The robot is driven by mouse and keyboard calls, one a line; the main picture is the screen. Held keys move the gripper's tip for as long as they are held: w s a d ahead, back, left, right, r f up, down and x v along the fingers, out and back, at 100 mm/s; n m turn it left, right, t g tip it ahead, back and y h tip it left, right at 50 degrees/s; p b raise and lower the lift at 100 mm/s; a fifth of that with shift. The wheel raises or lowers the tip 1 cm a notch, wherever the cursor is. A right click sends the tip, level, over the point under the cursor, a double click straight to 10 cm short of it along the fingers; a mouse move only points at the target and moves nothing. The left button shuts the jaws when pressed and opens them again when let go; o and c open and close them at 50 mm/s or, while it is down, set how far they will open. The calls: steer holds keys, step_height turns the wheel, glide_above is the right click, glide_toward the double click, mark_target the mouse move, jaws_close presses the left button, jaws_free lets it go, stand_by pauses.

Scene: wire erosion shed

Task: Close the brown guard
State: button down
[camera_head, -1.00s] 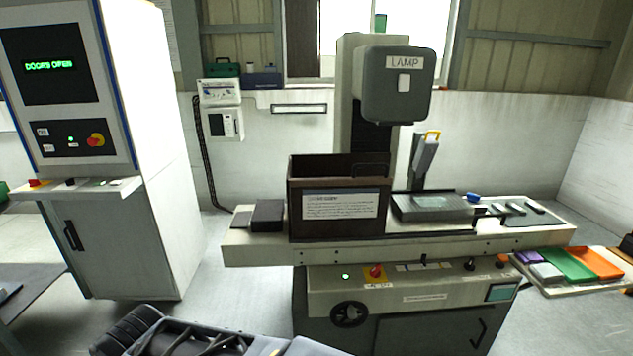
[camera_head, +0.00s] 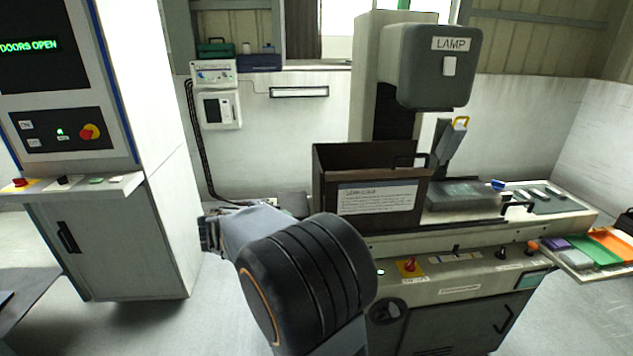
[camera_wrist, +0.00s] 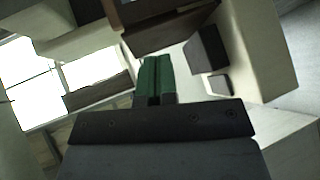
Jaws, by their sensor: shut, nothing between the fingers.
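The brown guard (camera_head: 368,190) is a dark brown box-like cover with a white label on its front and a dark handle (camera_head: 411,159) at its upper right. It stands on the machine bed, left of the flat grey block (camera_head: 464,194). In the wrist view a brown part, likely the guard (camera_wrist: 165,14), shows at the top edge. My gripper (camera_wrist: 155,78) has green fingers, shut together and empty, apart from the guard. In the head view my arm covers the bed's left end, and the fingertips cannot be made out.
The grey lamp head (camera_head: 430,66) overhangs the bed behind the guard. A tilted grey part with a yellow top (camera_head: 452,142) stands right of the handle. The control cabinet (camera_head: 75,100) at left reads "DOORS OPEN". Coloured trays (camera_head: 590,250) lie at right. Floor is clear between cabinet and machine.

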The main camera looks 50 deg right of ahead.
steer(key=w+d+r+t+h, duration=0.1)
steer(key=w+d+r+h, duration=0.2)
steer(key=w+d+h, duration=0.15)
steer(key=s+d+p, duration=0.1)
steer(key=d+p, duration=0.3)
steer(key=d, duration=0.7)
steer(key=shift+s+d+n+y, duration=0.15)
steer(key=shift+d+n+y, duration=0.15)
steer(key=shift+n+y, duration=0.1)
steer(key=shift+f, duration=0.1)
